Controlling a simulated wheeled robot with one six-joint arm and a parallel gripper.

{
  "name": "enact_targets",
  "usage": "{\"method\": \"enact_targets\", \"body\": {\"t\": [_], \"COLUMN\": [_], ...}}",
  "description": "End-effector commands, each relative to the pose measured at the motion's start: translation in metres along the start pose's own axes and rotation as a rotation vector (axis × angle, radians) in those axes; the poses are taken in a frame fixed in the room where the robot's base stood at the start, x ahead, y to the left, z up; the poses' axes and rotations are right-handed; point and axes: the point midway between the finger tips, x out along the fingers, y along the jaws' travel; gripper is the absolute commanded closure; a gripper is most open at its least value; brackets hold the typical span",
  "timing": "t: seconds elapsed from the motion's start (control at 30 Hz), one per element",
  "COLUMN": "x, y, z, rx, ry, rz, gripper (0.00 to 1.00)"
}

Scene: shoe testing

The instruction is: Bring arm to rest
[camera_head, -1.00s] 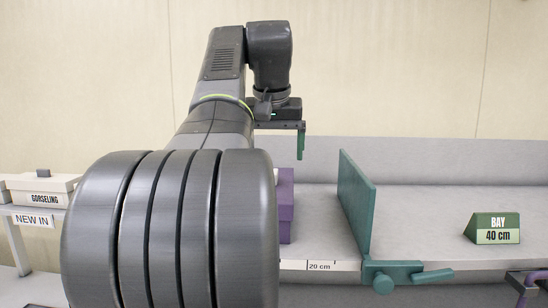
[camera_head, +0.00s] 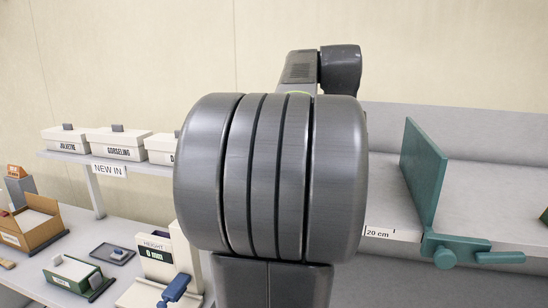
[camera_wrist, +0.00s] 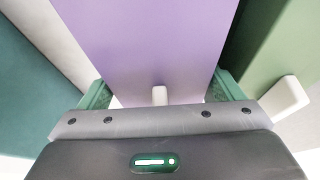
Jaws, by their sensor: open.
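My gripper (camera_wrist: 162,92) shows in the wrist view with its two green fingers apart. A purple box (camera_wrist: 155,40) with a small white tab stands in front of it, filling the space seen between the fingers. I cannot tell whether the fingers touch it. In the head view my raised arm hides the gripper and the purple box.
A teal divider (camera_head: 424,175) stands on the grey shelf at right, by a 20 cm mark. It also shows in the wrist view (camera_wrist: 28,90), with a green block (camera_wrist: 275,45) opposite. At left are white boxes (camera_head: 117,143), an open brown box (camera_head: 38,222) and a small tray (camera_head: 112,254).

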Motion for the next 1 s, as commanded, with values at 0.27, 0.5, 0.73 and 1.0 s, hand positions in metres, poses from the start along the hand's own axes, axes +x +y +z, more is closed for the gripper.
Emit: {"method": "enact_targets", "body": {"t": [0.27, 0.5, 0.73, 1.0], "x": [-0.019, -0.027, -0.028, -0.014], "y": [0.000, 0.000, 0.000, 0.000], "z": [-0.011, -0.014, -0.014, -0.008], "rx": [0.000, 0.000, 0.000, 0.000], "ry": [0.002, 0.000, 0.000, -0.002], "rz": [0.000, 0.000, 0.000, 0.000], "gripper": [0.13, 0.13, 0.13, 0.13]}}
